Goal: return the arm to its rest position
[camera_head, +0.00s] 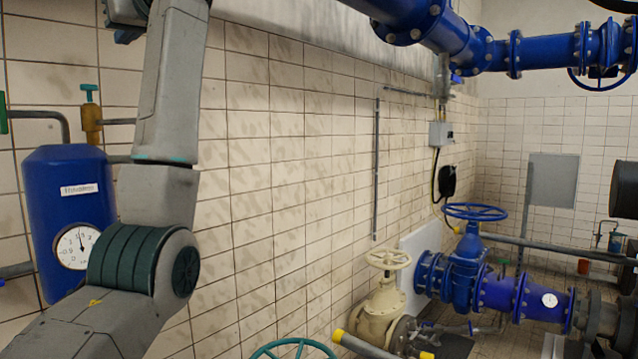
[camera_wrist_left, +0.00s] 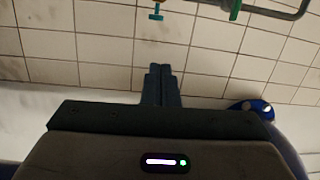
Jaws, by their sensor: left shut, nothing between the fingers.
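My left arm enters the head view from the lower left and rises past the blue tank to the top edge. My left gripper shows in the left wrist view (camera_wrist_left: 160,72), where its two dark fingers lie side by side, shut, with nothing between them. They point toward the white tiled wall (camera_wrist_left: 105,50). In the head view the gripper is mostly cut off or hidden at the top left, and its fingers cannot be made out there. My right gripper is in neither view.
A blue tank (camera_head: 67,190) with a gauge (camera_head: 75,247) stands behind my arm. Blue pipes (camera_head: 465,40) run overhead. A cream valve (camera_head: 385,300) and a blue valve (camera_head: 468,255) stand at lower right. The tiled wall (camera_head: 290,170) right of my arm is bare.

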